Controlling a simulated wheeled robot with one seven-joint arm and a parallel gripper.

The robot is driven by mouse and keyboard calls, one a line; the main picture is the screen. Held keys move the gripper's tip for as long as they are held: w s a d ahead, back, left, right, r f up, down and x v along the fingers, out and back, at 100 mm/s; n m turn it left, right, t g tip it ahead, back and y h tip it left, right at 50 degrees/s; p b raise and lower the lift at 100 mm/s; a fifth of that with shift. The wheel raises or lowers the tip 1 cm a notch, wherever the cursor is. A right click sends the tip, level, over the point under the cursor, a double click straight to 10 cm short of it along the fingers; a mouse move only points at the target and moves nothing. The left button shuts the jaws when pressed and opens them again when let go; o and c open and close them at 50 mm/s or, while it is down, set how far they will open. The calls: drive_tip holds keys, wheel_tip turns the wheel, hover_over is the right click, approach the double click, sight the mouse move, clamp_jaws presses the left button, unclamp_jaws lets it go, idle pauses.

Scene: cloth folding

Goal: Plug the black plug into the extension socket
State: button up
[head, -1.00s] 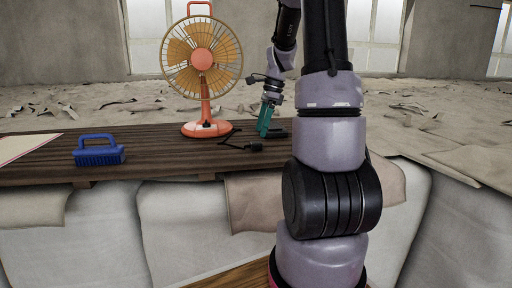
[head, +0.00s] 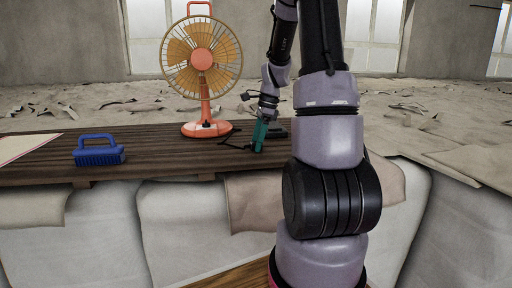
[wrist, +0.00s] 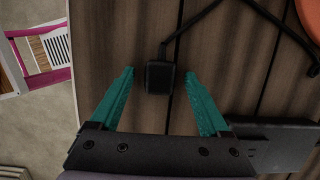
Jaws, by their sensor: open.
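The black plug (wrist: 160,78) lies on the wooden table, with its cable running up and to the right in the wrist view. My gripper (wrist: 160,82) is open, with one teal finger on each side of the plug and gaps between them and it. In the head view my gripper (head: 259,148) is low over the table's right part and hides most of the plug. A dark flat block, possibly the extension socket (wrist: 285,142), lies to the right of the gripper in the wrist view; its holes cannot be made out.
An orange fan (head: 203,75) stands on the table (head: 180,165) left of my gripper, with its cable nearby. A blue brush (head: 98,151) and a pale sheet (head: 22,146) lie further left. The table's middle front is clear.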

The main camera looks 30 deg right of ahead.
clamp_jaws()
drive_tip(key=shift+r, duration=0.15)
wheel_tip(320, 180, up, 10)
idle(0.4)
